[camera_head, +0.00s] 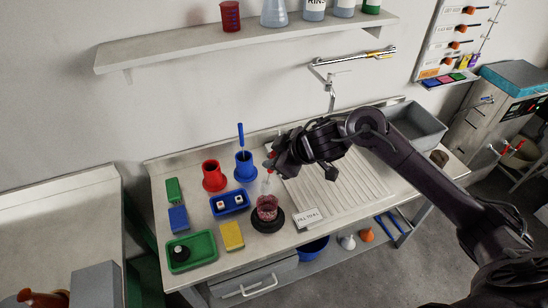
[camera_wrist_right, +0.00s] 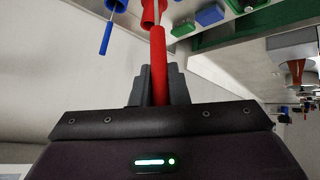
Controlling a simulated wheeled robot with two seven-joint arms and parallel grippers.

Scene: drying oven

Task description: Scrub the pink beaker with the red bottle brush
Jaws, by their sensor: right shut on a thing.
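The pink beaker (camera_head: 267,213) stands upright on a round black base (camera_head: 268,228) near the front of the counter. My right gripper (camera_head: 272,158) is above and just behind it, shut on the red handle of the bottle brush (camera_wrist_right: 158,62). The brush points down, and its pale head (camera_head: 266,187) is at the beaker's mouth. I cannot tell how deep its tip reaches. The red holder (camera_head: 214,178) stands at the left with no brush in it. My left gripper is not in view.
A blue holder (camera_head: 244,170) with a blue brush (camera_head: 240,137) stands behind the beaker. A blue tray (camera_head: 230,205), yellow sponge (camera_head: 232,237) and green tray (camera_head: 193,251) lie to the left. A small sign (camera_head: 308,218) and ribbed drainboard (camera_head: 345,190) are to the right.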

